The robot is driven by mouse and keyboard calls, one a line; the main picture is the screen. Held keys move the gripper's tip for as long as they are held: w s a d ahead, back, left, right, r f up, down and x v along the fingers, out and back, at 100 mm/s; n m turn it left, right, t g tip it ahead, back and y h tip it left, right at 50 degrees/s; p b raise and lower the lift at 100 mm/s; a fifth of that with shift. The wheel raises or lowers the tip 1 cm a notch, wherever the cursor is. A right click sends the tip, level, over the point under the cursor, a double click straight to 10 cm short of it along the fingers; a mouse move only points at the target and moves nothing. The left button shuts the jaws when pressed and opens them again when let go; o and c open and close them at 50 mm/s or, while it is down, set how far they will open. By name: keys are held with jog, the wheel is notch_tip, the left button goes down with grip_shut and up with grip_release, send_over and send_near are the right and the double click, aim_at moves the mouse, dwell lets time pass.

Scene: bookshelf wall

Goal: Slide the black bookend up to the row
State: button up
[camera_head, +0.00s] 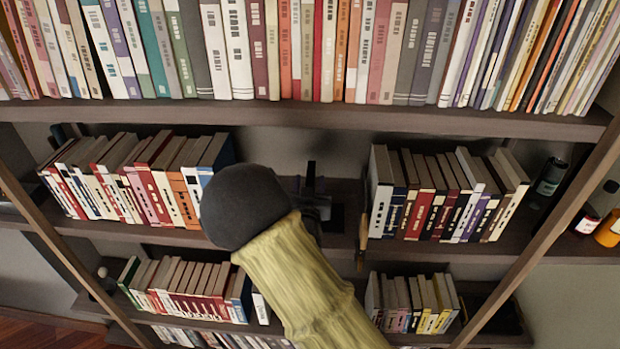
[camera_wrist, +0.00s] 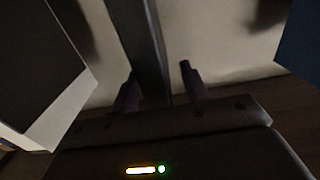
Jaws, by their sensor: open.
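The black bookend stands on the middle shelf in the gap between two book rows; its dark upright plate (camera_head: 311,176) shows behind my arm, and a dark flat part (camera_head: 336,216) lies beside it. In the wrist view the upright plate (camera_wrist: 148,45) stands between the two fingers of my gripper (camera_wrist: 160,90). The fingers are open, with a visible gap at the right finger; contact at the left finger is unclear. The left row of books (camera_head: 140,180) leans on the same shelf, its right end partly hidden by my arm. The right row (camera_head: 445,195) stands across the gap.
A thin brown upright object (camera_head: 362,228) stands just left of the right row. A dark bottle (camera_head: 549,177) and an orange jar (camera_head: 608,230) are at far right. The shelf above (camera_head: 300,117) is full of books. Book sides flank my gripper closely in the wrist view.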

jog(key=shift+w, duration=0.25)
grip_shut()
dwell(1.4)
